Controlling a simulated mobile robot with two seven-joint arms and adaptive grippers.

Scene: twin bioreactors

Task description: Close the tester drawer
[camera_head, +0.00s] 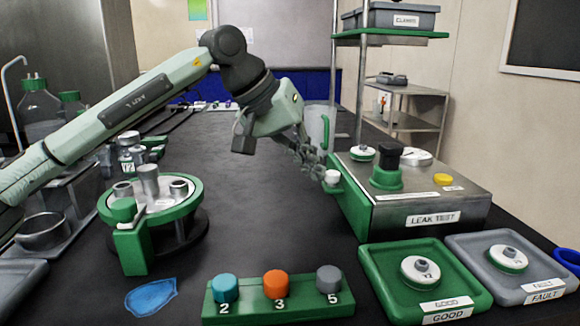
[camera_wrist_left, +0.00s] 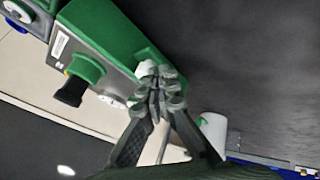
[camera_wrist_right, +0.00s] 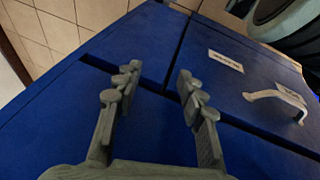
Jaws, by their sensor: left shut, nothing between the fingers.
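The leak tester (camera_head: 425,205), a grey metal box with green sides, stands at the right of the bench. A small green ledge with a white round piece (camera_head: 333,177) sits at its left side, where I take the drawer to be. How far it sticks out is hard to tell. My left gripper (camera_head: 322,172) is shut and empty, its fingertips right beside the white piece. In the left wrist view the closed fingertips (camera_wrist_left: 168,85) overlap the tester's green edge (camera_wrist_left: 110,35); contact is unclear. My right gripper (camera_wrist_right: 155,80) is open and empty, seen only in its wrist view.
Green GOOD (camera_head: 385,285) and grey FAULT (camera_head: 480,270) trays lie before the tester. A button block (camera_head: 250,310) is at the front, a round green stand (camera_head: 107,205) at left. A white jug (camera_head: 317,118) stands behind my left gripper. Blue cabinet fronts (camera_wrist_right: 150,40) face my right gripper.

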